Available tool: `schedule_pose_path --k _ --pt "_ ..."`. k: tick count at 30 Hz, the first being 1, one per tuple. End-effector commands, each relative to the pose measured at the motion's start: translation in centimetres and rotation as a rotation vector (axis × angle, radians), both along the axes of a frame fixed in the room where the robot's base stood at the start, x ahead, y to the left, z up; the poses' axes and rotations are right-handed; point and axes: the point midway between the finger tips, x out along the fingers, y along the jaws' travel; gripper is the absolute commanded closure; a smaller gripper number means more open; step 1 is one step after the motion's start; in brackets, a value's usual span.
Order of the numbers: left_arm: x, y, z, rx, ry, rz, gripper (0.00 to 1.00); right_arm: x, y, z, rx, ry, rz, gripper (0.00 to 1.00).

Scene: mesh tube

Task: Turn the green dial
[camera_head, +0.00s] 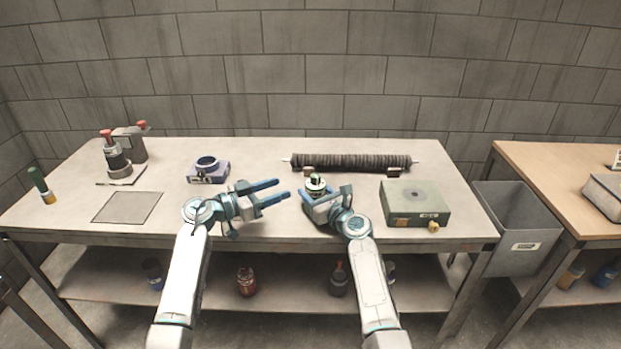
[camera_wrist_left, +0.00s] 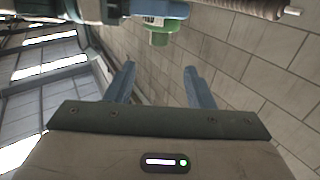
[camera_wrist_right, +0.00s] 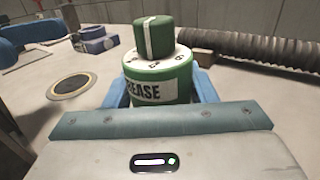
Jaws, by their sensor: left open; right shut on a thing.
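The green dial (camera_wrist_right: 154,38) is a ridged knob with a white line on top. It sits on the white marked face of a green can (camera_wrist_right: 160,82) with a partly hidden lettered label. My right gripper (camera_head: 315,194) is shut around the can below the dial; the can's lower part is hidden. The dial also shows at the top of the left wrist view (camera_wrist_left: 158,39). My left gripper (camera_head: 283,188) is open and empty, left of the can, its fingers pointing right towards it. The dial is beyond its fingertips, not between them.
A dark mesh tube (camera_head: 350,162) lies on a rod behind the grippers. A green box (camera_head: 415,206) is at right, a blue-grey device (camera_head: 208,172) at left. A flat round disc (camera_wrist_right: 70,86) lies beside the can. The table's front left is mostly clear.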

Motion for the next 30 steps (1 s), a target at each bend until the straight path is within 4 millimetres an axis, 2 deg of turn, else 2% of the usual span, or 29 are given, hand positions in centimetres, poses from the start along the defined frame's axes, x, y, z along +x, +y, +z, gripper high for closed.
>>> schedule_pose_path --k 9,15,21,29,30 --pt "3.3 -5.5 0.1 -0.001 -0.001 -0.003 0.52 0.0 0.0 0.0 0.0 0.0 0.0 0.75" --pt "4.9 -8.0 0.0 0.002 -0.002 -0.001 0.52 0.0 0.0 0.0 -0.001 0.001 0.0 0.75" --pt "5.5 -9.1 0.0 0.003 -0.003 -0.001 0.52 0.0 0.0 0.0 -0.001 0.001 0.0 0.75" --pt "5.6 -9.2 0.0 0.004 -0.003 -0.001 0.52 0.0 0.0 -0.1 -0.001 0.001 0.0 0.75" --pt "5.6 -9.2 0.0 0.004 -0.003 -0.001 0.58 0.0 0.0 -0.1 -0.001 0.001 0.0 0.75"
